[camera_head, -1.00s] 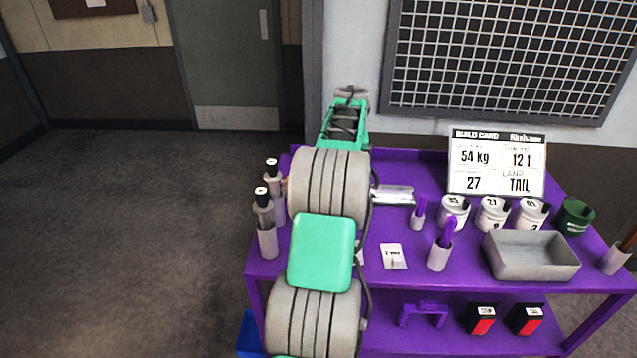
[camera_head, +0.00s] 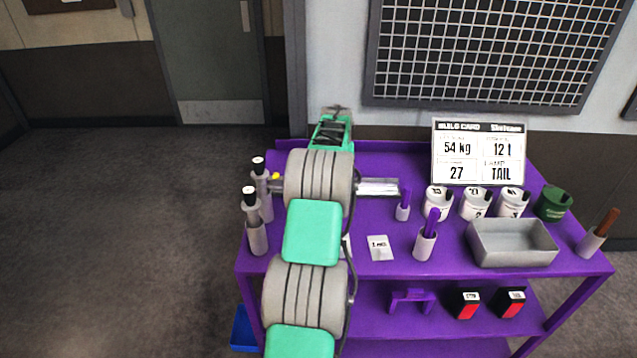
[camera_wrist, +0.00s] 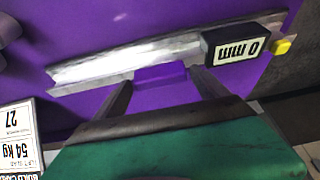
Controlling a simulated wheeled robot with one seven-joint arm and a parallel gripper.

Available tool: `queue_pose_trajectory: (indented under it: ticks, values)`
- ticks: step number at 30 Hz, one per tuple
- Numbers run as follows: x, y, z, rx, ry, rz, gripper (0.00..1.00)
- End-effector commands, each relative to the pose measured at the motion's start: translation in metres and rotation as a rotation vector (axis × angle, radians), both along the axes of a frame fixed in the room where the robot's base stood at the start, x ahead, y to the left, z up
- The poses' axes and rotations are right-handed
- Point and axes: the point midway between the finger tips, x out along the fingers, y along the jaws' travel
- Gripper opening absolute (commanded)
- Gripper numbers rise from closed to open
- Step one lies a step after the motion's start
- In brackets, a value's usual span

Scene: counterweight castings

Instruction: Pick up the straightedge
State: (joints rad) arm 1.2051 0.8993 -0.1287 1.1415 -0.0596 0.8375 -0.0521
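The straightedge (camera_wrist: 150,58) is a long silvery metal bar lying over the purple cart top in the wrist view. A black block reading "0 mm" (camera_wrist: 241,47) sits by its right end, with a yellow tip (camera_wrist: 282,46) beyond. In the head view one end of the straightedge (camera_head: 378,187) shows right of my arm, which hides its middle. My gripper (camera_wrist: 160,82) is open, its two dark fingers spread and pointing at the bar. A purple block (camera_wrist: 160,74) shows between the fingers, against the bar's near side; I cannot tell whether it belongs to the bar.
The purple cart (camera_head: 330,258) holds two bottles (camera_head: 254,222) at left, a small card (camera_head: 380,248), purple-handled tools in holders (camera_head: 426,240), white pots (camera_head: 476,203), a green pot (camera_head: 552,203) and a grey tray (camera_head: 512,243). A build card (camera_head: 478,152) stands behind.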

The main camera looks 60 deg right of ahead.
Motion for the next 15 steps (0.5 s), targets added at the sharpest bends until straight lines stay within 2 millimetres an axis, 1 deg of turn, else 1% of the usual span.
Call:
queue_pose_trajectory:
  ticks: [1, 2, 15]
  values:
    - [0.0003, 0.0002, 0.0001, 0.0, 0.0, 0.0, 0.79]
    - [0.0002, 0.0002, 0.0002, 0.0, 0.0, 0.0, 0.76]
    - [0.0005, 0.0004, 0.0001, 0.0, 0.0, 0.001, 0.4]
